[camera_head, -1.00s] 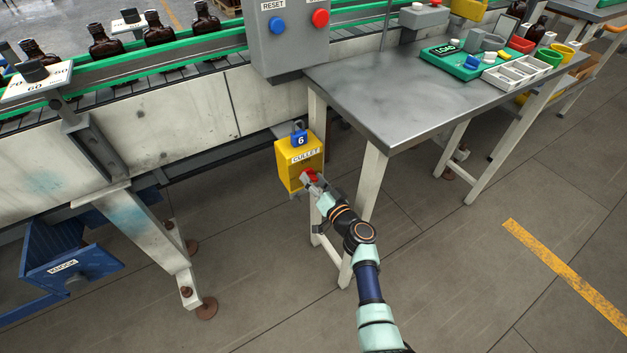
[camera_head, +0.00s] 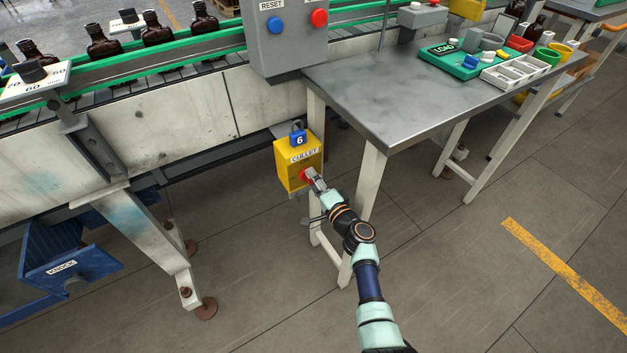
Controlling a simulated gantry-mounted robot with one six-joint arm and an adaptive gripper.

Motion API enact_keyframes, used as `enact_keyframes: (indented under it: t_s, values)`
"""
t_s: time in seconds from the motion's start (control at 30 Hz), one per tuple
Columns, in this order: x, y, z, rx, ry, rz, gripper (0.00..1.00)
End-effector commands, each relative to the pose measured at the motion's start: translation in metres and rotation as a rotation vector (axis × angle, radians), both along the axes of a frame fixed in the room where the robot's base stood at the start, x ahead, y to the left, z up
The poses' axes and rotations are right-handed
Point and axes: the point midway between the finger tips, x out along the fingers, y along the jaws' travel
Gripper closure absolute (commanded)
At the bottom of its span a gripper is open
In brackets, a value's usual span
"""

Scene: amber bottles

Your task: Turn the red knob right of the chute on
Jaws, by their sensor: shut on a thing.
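The red knob (camera_head: 304,176) sits on the front of the yellow chute box labelled CULLET (camera_head: 288,166), low beside the table leg. My gripper (camera_head: 312,175) is at the knob, its fingers shut on it. The fingers partly hide the knob, so its exact angle cannot be told. A blue tag with the number 6 (camera_head: 298,138) is on top of the yellow box.
A grey metal table (camera_head: 400,95) stands right of the box, with a white leg (camera_head: 371,185) close to my arm. A conveyor (camera_head: 180,105) with amber bottles runs behind. A blue KNOCK bin (camera_head: 70,262) hangs at lower left. The floor at right is clear.

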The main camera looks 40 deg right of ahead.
Motion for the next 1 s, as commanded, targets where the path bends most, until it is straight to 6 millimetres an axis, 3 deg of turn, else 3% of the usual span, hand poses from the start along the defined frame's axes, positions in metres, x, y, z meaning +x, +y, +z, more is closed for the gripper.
enact_keyframes:
  t_s: [0.3, 0.83, 0.87, 1.0]
  values:
    - [0.0001, -0.0002, -0.0003, 0.11, -0.023, 0.0, 0.83]
    - [0.0001, -0.0002, -0.0003, 0.13, -0.028, 0.0, 0.83]
    - [0.0001, -0.0002, -0.0003, 0.13, -0.028, 0.0, 0.43]
    - [0.0001, -0.0001, -0.0003, 0.129, -0.027, 0.0, 0.23]
